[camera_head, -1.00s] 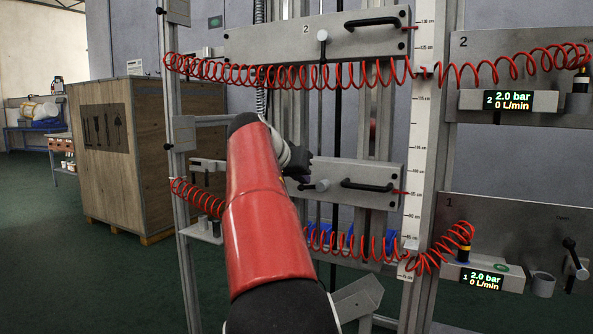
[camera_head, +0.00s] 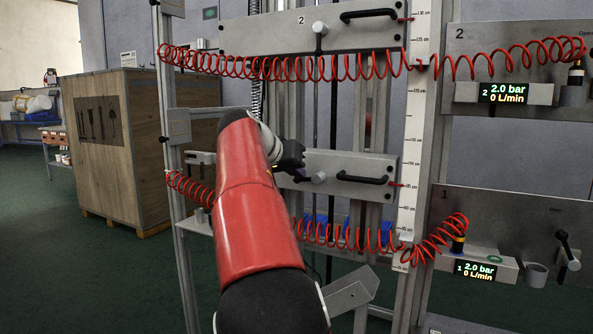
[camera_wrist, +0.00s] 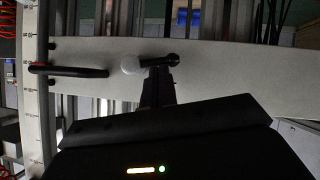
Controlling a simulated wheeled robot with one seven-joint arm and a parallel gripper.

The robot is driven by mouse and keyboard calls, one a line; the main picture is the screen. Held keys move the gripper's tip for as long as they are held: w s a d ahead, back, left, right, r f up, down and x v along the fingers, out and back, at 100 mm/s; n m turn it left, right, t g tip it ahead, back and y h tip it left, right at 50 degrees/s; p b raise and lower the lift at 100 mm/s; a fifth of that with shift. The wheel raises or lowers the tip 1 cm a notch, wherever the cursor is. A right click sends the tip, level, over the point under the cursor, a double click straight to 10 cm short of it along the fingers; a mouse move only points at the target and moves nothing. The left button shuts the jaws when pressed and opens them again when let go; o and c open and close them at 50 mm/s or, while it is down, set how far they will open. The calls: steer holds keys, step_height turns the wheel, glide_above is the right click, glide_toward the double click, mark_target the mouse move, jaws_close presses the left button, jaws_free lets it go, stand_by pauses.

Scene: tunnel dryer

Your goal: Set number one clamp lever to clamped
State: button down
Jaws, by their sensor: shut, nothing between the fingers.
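The number one clamp lever is on the lower grey plate (camera_head: 355,165) of the frame. Its pale round knob (camera_head: 318,177) points right in the head view, so the lever lies about level. The wrist view is turned over and shows the knob (camera_wrist: 131,64) at left and the lever's black hub (camera_wrist: 178,60) at right. My gripper (camera_head: 300,170) is at the lever's left part in the head view and partly hides it. In the wrist view my gripper (camera_wrist: 157,72) is shut and empty, its tips right at the lever bar; I cannot tell whether they touch.
A black handle (camera_head: 362,179) sits right of the lever. A red coiled hose (camera_head: 345,238) hangs below the plate. The upper plate (camera_head: 265,35) carries another lever (camera_head: 319,28) with its knob up. A wooden crate (camera_head: 115,150) stands at left.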

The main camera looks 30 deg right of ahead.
steer(key=shift+w+a+f+n, duration=0.1)
steer(key=shift+f+n, duration=0.1)
steer(key=shift+n, duration=0.1)
steer(key=f+n+g+h+b, duration=0.1)
steer(key=n+h, duration=0.1)
steer(key=f+n+g+h+b, duration=0.1)
steer(key=f+n+h, duration=0.1)
steer(key=n, duration=0.1)
steer(key=s+f+n+g+h+b, duration=0.1)
steer(key=f+n+g+h, duration=0.1)
steer(key=n+h, duration=0.1)
steer(key=shift+d+f, duration=0.2)
steer(key=shift+d, duration=0.2)
stand_by(0.4)
steer(key=shift+s, duration=0.1)
stand_by(0.5)
